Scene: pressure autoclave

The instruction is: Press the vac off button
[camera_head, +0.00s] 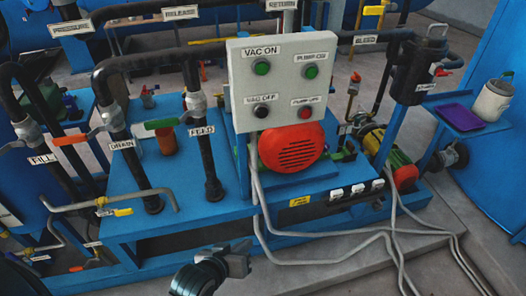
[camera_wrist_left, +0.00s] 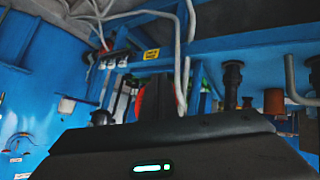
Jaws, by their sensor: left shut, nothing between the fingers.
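The vac off button (camera_head: 261,111) is a round black button at the lower left of a pale grey control box (camera_head: 284,88). Its label reads VAC OFF. My left gripper (camera_head: 240,262) is at the bottom of the head view, shut and empty. It is well below the box in the picture, touching no button. In the left wrist view its dark body fills the bottom, and the button cannot be made out there. My right gripper is not in view.
The box also holds a green vac on button (camera_head: 262,67), a green pump button (camera_head: 311,72) and a red pump off button (camera_head: 305,111). A red round motor cover (camera_head: 291,148) sits below it. Grey cables (camera_head: 330,262) hang in front of the blue frame.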

